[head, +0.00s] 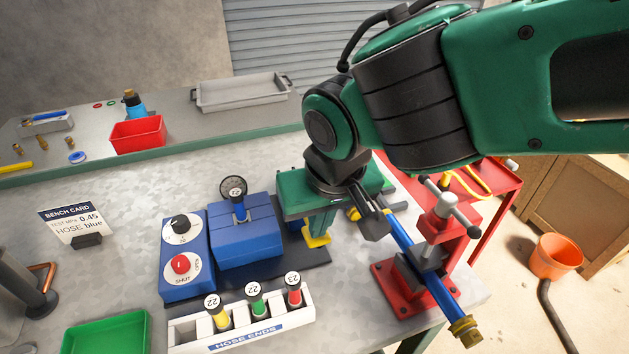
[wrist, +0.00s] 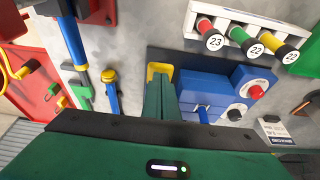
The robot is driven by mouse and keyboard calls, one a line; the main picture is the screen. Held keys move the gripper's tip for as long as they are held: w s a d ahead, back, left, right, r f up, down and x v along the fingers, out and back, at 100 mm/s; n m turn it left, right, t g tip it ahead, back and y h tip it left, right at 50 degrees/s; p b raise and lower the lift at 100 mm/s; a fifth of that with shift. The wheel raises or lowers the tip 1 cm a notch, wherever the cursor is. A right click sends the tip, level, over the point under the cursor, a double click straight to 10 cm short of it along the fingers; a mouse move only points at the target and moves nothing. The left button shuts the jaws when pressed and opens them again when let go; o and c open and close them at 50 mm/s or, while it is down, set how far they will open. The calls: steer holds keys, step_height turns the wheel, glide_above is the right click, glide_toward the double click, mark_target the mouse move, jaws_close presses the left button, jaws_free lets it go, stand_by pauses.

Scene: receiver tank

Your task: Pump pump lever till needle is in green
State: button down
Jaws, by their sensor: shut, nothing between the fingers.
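A blue tank block (head: 246,235) stands on the bench with a small round gauge (head: 234,188) on top. The gauge's needle and any green band are too small to read. My gripper (head: 319,228) points down just right of the block, its green fingers closed together and empty. A yellow pad (head: 317,241), which looks like the end of the pump lever, lies right at the fingertips. In the wrist view the pad (wrist: 160,68) shows just beyond the closed fingers (wrist: 159,88). I cannot tell whether they touch. The rest of the lever is hidden.
A blue valve box (head: 184,258) with black and red knobs stands left of the block. A hose-end rack (head: 245,335) lies in front. To the right, a red vise (head: 415,275) holds a blue hose (head: 445,300). A bench card (head: 70,222) stands at left.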

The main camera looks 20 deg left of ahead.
step_height(320, 180, up, 4)
steer(key=shift+w+f, duration=0.1)
steer(key=s+d+v, duration=0.1)
steer(key=v, duration=0.8)
steer(key=shift+s, duration=0.3)
